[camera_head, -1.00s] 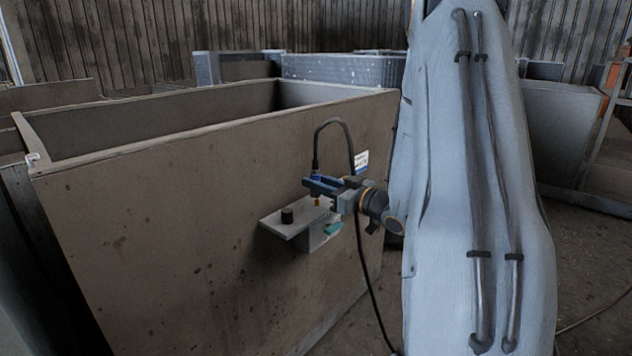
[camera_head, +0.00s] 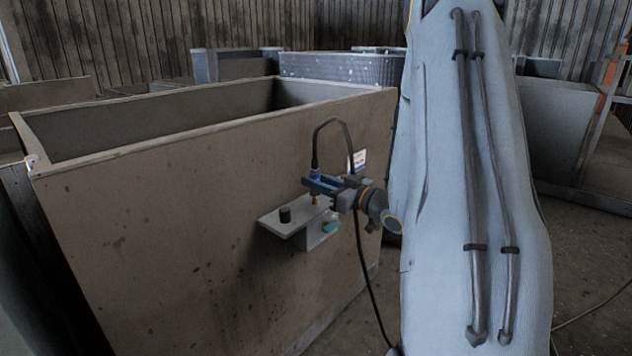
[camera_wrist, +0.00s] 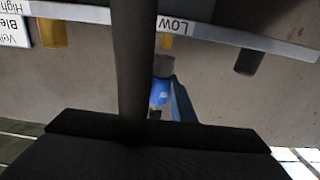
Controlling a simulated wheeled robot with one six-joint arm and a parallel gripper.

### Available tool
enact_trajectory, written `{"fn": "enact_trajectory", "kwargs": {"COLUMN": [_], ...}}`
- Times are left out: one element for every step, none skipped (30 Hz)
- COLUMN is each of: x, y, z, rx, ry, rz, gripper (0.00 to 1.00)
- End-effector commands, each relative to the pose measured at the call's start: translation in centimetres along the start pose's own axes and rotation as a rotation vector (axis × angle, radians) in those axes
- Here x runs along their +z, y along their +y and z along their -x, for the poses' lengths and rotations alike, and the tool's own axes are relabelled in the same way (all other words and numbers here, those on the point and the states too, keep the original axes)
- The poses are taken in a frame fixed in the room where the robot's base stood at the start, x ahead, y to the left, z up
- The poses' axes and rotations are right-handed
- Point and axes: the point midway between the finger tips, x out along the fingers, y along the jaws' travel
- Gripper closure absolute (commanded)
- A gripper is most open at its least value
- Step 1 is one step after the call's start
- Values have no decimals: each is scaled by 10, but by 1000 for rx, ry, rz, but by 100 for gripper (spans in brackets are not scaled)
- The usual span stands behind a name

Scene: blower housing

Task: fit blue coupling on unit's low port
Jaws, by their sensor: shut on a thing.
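The blue coupling (camera_head: 315,177) sits at the end of a black hose, and my gripper (camera_head: 318,186) is shut on it. The unit (camera_head: 292,229) is a pale bracket on the brown bin's side. Its brass low port (camera_head: 316,201) shows just below my gripper. In the wrist view, which is upside down, the blue coupling (camera_wrist: 160,92) with its grey end is in line with the brass low port (camera_wrist: 167,42) under the label "Low". The two are very close; I cannot tell whether they touch. My arm and the hose hide part of this view.
A black cap (camera_head: 285,214) stands on the bracket left of the port. Another brass port (camera_wrist: 52,33) is at the wrist view's left, by a "High" label. A teal part (camera_head: 331,227) is on the bracket's side. The black hose (camera_head: 333,121) loops above my gripper and hangs below.

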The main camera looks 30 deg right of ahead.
Motion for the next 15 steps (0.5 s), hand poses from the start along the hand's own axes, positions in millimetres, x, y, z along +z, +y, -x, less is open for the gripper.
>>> {"fn": "enact_trajectory", "kwargs": {"x": [1,2,2,3,4,5,5,6,7,8,8,9,10,11,12], "y": [0,0,0,0,0,0,0,0,0,0,0,0,0,0,0], "z": [0,0,0,0,0,0,0,0,0,0,0,0,0,0,0], "rx": [0,0,0,0,0,0,0,0,0,0,0,0,0,0,0], "ry": [1,1,1,1,1,1,1,1,1,1,1,1,1,1,1], "rz": [0,0,0,0,0,0,0,0,0,0,0,0,0,-1,-1], "gripper": [100,100,100,100,100,100,100,100,100,100,100,100,100,100,100]}}
